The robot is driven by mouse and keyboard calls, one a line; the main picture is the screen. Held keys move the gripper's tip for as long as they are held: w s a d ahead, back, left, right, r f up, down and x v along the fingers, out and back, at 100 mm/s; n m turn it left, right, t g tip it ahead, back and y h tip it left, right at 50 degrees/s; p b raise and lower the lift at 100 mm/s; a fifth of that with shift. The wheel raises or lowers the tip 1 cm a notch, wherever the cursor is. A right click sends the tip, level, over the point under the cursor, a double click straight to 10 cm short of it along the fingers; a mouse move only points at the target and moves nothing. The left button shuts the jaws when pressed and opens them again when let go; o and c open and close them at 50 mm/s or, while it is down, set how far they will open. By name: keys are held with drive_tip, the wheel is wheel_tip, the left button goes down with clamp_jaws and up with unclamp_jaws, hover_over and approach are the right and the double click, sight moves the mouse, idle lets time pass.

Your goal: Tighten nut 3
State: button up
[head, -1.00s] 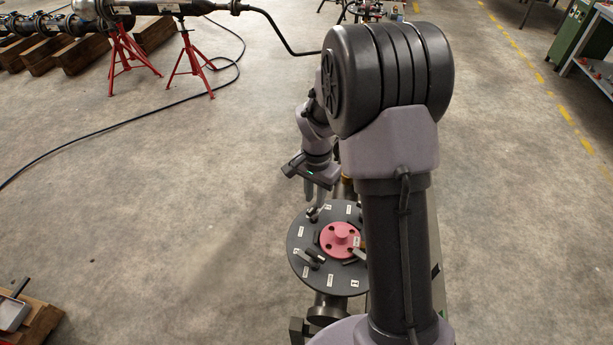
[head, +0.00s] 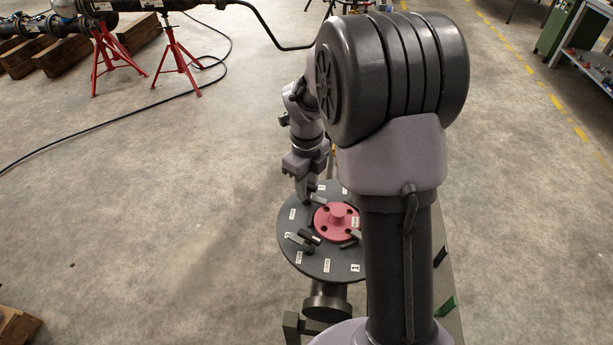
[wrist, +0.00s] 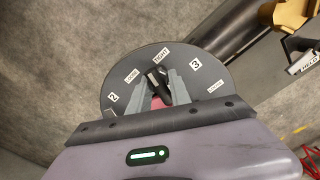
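A dark grey round disc (head: 285,238) bears printed labels and a pink flanged hub (head: 337,222). Its edge also shows in the wrist view (wrist: 112,78), with labels "2", "3", "TIGHT" and "LOOSE". My gripper (head: 305,199) points down at the far left part of the disc. In the wrist view my gripper's fingers (wrist: 164,78) are apart, with a dark lever-like nut part (wrist: 155,80) between or just beyond the tips. It lies below the "TIGHT" label, left of "3". Contact cannot be told. Another lever nut (head: 299,241) sits at the disc's near left.
My arm covers the disc's right side in the head view. A bench surface with a green block (head: 446,306) lies right of my arm. Red stands (head: 176,60) carry a pipe at the back left. The floor left of the disc is clear.

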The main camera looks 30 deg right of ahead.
drive_tip(key=shift+f+m+b, duration=0.4)
drive_tip(key=shift+m+b, duration=0.2)
drive_tip(key=shift+m, duration=0.5)
drive_tip(key=shift+r+n+p, duration=0.9)
drive_tip(key=shift+n+p, duration=0.1)
drive_tip(key=shift+n, duration=0.1)
wheel_tip(320, 180, up, 6)
drive_tip(key=p, duration=0.4)
